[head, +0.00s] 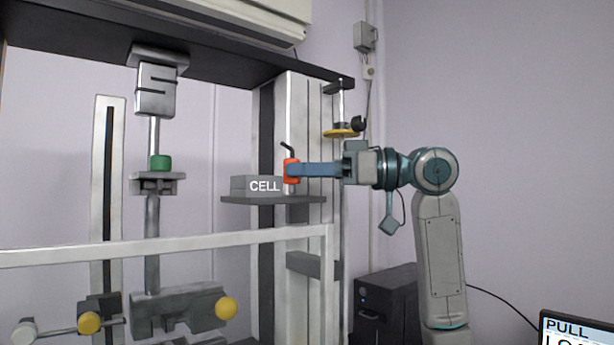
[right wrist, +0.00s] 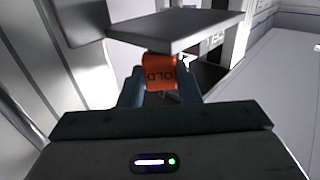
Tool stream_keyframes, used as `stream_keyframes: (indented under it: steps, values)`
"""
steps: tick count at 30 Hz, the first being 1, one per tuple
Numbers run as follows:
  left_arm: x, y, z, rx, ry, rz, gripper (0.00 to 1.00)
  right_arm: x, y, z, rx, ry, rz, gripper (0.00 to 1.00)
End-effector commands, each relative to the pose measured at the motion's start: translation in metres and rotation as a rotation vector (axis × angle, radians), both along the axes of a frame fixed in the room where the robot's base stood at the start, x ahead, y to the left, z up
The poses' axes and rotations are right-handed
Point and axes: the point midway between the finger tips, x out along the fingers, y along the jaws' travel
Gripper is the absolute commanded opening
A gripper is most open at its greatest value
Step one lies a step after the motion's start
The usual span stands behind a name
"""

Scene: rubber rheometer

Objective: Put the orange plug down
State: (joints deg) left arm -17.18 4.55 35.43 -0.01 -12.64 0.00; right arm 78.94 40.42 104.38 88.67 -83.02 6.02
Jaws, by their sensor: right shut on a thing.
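The orange plug (head: 291,172) is upright, with a short black stub at its top. My right gripper (head: 297,170) is shut on it, its blue fingers reaching in from the right. In the right wrist view the plug (right wrist: 160,72) shows lettering and sits between the fingers, close to a grey plate (right wrist: 178,30). My left gripper is not in view.
A metal column (head: 290,110) stands behind the plug. A yellow disc (head: 341,133) hangs above the right gripper. A white rail (head: 160,246) crosses in front, below the shelf. A black box (head: 385,300) and a screen (head: 577,328) are at the lower right.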

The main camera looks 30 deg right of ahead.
Motion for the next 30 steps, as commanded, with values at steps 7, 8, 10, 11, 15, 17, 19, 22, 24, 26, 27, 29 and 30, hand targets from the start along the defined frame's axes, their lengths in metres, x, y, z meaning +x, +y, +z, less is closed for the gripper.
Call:
stream_keyframes:
  steps: [7,8,10,11,15,17,19,22,24,26,27,29,30]
  values:
    - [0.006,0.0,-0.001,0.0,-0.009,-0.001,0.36,0.0,0.0,-0.003,0.0,0.0,0.0,0.44]
    - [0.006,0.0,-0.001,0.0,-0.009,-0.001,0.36,0.0,0.0,-0.003,0.0,0.0,0.0,0.5]
    - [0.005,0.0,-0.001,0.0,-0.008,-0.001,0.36,0.0,0.0,-0.003,0.0,0.0,0.0,0.52]
    - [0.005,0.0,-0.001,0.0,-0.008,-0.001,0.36,0.0,0.0,-0.003,0.0,0.0,0.0,0.52]
    - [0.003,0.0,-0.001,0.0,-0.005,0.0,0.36,0.0,0.0,-0.003,0.0,0.0,0.0,0.52]
    - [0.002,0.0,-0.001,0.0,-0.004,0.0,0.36,0.0,0.0,-0.002,0.0,0.0,0.0,0.52]
    - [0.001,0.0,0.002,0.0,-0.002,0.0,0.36,0.0,0.0,0.003,0.001,-0.001,0.0,0.52]
    - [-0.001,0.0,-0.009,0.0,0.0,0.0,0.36,-0.008,-0.01,-0.003,-0.001,-0.002,-0.005,0.52]
    - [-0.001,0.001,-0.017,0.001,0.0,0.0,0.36,-0.017,-0.02,-0.004,0.0,-0.001,-0.006,0.52]
    - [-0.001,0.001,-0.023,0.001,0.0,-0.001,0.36,-0.025,-0.031,-0.004,0.001,-0.002,-0.006,0.52]
    - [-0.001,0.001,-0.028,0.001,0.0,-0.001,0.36,-0.031,-0.038,-0.005,0.001,-0.002,-0.006,0.52]
    - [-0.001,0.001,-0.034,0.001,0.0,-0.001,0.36,-0.04,-0.048,-0.004,0.002,-0.003,-0.006,0.52]
    - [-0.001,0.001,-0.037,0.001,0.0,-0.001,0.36,-0.046,-0.055,-0.004,0.002,-0.001,-0.006,0.52]
